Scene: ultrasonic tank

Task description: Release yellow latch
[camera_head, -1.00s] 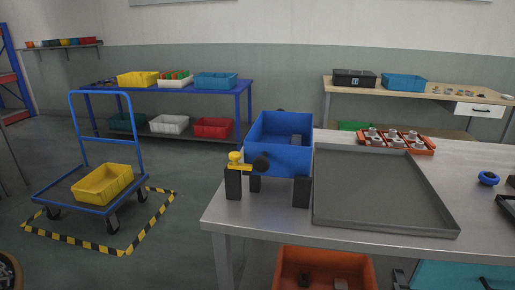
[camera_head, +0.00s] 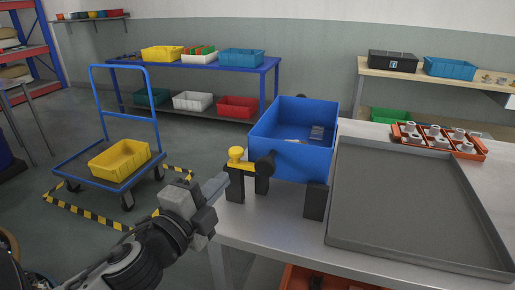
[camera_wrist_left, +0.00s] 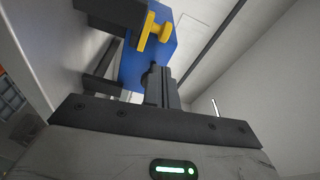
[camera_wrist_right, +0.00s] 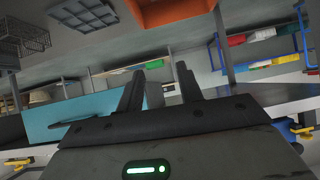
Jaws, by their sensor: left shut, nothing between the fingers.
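The yellow latch (camera_head: 240,158) has a round knob and a flat bar, and sits at the front left of the blue tank (camera_head: 290,157). The tank stands on dark posts at the table's left end. The latch also shows at the top of the left wrist view (camera_wrist_left: 152,28), in front of the tank's blue side (camera_wrist_left: 150,66). My left gripper (camera_head: 220,184) is shut and empty, below and left of the latch and apart from it. Its closed fingers show in the left wrist view (camera_wrist_left: 158,85). My right gripper (camera_wrist_right: 160,82) is open and empty, seen only in its wrist view.
A large grey tray (camera_head: 408,255) lies on the table right of the tank. Behind it is an orange rack (camera_head: 470,151) with several grey parts. A blue cart (camera_head: 75,175) with a yellow bin stands on the floor at left. Small grey parts lie inside the tank.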

